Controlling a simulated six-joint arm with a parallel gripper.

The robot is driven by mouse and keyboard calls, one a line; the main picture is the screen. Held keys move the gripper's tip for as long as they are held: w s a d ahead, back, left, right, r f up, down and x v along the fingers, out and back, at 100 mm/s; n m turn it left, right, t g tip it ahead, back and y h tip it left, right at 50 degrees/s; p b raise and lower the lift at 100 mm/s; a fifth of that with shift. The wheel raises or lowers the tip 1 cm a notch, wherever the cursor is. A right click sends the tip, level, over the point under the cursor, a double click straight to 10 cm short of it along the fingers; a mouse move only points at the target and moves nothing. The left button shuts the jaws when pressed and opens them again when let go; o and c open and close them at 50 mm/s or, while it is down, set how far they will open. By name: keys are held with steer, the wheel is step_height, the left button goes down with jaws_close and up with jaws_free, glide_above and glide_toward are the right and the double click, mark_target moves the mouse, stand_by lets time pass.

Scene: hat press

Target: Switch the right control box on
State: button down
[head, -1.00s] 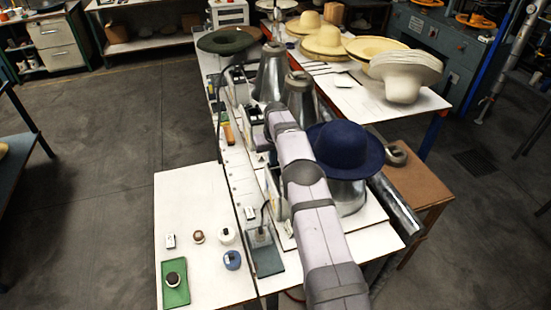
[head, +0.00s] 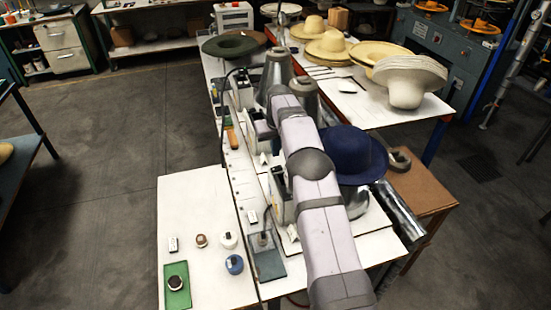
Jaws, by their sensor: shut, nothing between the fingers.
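Small pale control boxes with dark faces stand in a row along the white bench. The nearest box (head: 281,188) is partly covered by my arm, left of the blue hat. A middle box (head: 261,133) stands behind it, and a far box (head: 243,90) stands beside the metal cones. I cannot tell their switch states or surely which one is the right control box. My arm reaches from the bottom edge up over the bench, its far end close to the middle box and cones. My gripper's fingers are hidden at the arm's far end.
A blue hat (head: 351,157) sits on a press form right of my arm. Metal cones (head: 277,72) and a green hat (head: 235,45) stand beyond. A white side table (head: 200,205) holds small parts and a green tray (head: 177,285).

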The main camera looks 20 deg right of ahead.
steer(key=b+v, duration=0.2)
steer(key=v, duration=0.4)
steer(key=shift+w+d+b, duration=0.1)
steer(key=shift+d+b, duration=0.2)
steer(key=shift+b, duration=0.3)
steer(key=shift+d+r+b, duration=0.15)
steer(key=shift+r+b, duration=0.15)
steer(key=shift+b, duration=0.05)
steer(key=shift+f, duration=0.1)
steer(key=p, duration=0.5)
glide_above(279, 167)
steer(key=s, duration=0.1)
steer(key=f, duration=1.2)
steer(key=shift+a, duration=0.25)
steer(key=shift+d+f, duration=0.1)
steer(key=shift+f, duration=0.6)
